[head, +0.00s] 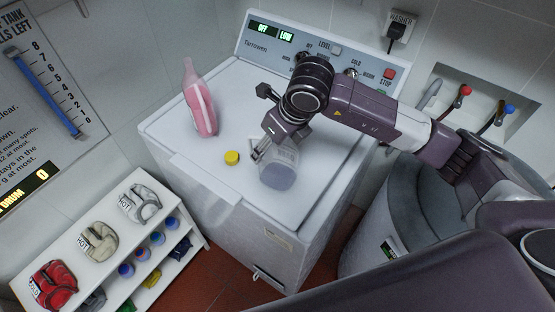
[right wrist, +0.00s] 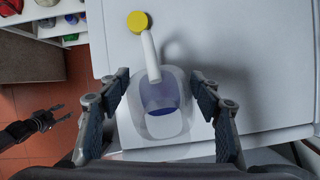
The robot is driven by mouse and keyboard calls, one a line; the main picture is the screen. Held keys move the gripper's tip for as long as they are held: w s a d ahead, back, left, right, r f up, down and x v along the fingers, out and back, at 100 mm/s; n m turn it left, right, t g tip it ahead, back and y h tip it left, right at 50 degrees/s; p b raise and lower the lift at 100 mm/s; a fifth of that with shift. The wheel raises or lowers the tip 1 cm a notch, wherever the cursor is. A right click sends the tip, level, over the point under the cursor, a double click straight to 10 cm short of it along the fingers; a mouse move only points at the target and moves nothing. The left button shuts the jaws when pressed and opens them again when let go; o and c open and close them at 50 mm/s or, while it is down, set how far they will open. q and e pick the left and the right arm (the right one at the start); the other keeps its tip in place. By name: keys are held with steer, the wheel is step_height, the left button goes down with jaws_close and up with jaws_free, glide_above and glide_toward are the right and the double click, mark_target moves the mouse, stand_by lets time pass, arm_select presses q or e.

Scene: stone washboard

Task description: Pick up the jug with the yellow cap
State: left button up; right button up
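The jug (head: 279,168) is clear with bluish contents and sits on the white washer lid. In the right wrist view the jug (right wrist: 162,118) shows a white handle pointing away from me. A yellow cap (head: 232,158) shows just left of the jug; in the right wrist view the cap (right wrist: 138,21) is beyond the handle. I cannot tell if it joins the jug. My right gripper (head: 264,124) is open above the jug, one finger on each side in the wrist view; contact is unclear. My left gripper (right wrist: 62,113) is open and empty over the floor.
A pink bottle (head: 199,100) stands on the washer (head: 185,158) left of the jug. A white shelf (head: 100,205) with bundles and small items is at lower left. A grey drum (head: 385,215) stands right of the washer. The lid's left side is mostly clear.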

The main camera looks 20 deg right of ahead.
steer(key=c, duration=0.4)
arm_select(q)
steer(key=shift+s, duration=0.5)
arm_select(e)
steer(key=shift+r, duration=0.1)
